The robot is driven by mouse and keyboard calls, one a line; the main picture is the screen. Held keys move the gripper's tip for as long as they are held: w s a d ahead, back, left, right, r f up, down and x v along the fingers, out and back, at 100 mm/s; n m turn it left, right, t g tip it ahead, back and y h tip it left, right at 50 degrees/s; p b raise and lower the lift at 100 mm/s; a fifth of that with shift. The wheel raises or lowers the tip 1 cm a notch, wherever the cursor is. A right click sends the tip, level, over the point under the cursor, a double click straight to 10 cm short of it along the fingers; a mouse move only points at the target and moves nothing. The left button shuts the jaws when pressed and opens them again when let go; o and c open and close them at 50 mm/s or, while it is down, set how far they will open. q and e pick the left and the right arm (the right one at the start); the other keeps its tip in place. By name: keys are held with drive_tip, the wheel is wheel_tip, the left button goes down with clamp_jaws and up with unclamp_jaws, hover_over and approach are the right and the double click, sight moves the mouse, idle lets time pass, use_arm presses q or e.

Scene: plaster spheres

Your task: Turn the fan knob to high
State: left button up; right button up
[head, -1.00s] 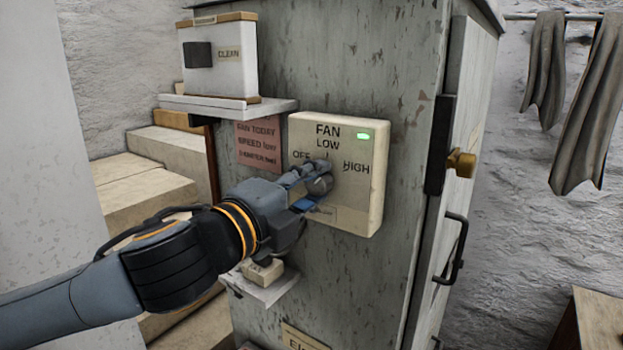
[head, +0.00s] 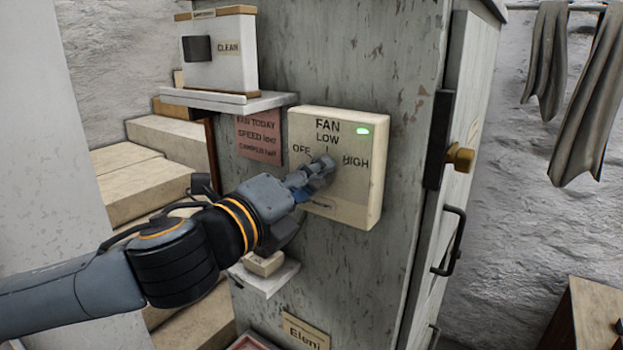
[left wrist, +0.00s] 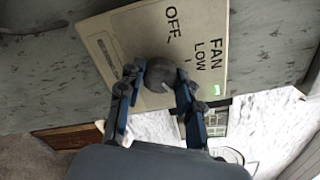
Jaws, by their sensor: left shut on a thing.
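The cream fan panel (head: 350,205) is fixed to the grey cabinet and reads FAN, OFF, LOW and HIGH, with a lit green lamp at its upper right. Its round grey knob (left wrist: 160,73) sits between the two fingers of my left gripper (head: 317,172), which is shut on it. The left wrist view shows one finger on each side of the knob. A pale mark shows at the knob's lower right edge there, turned away from OFF. HIGH is readable in the head view but hidden in the wrist view. My right gripper is not in view.
A red notice (head: 259,138) hangs left of the panel. Above it, a shelf (head: 228,101) holds a white box (head: 222,65) marked CLEAN. A small lower shelf (head: 268,279) lies below my left arm. A brass knob (head: 460,158) and black handle (head: 451,240) project at the right.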

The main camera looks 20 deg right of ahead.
use_arm(q)
drive_tip(key=shift+f, duration=0.1)
drive_tip(key=o, duration=1.2)
drive_tip(key=shift+c, duration=0.2)
drive_tip(key=v, duration=1.2)
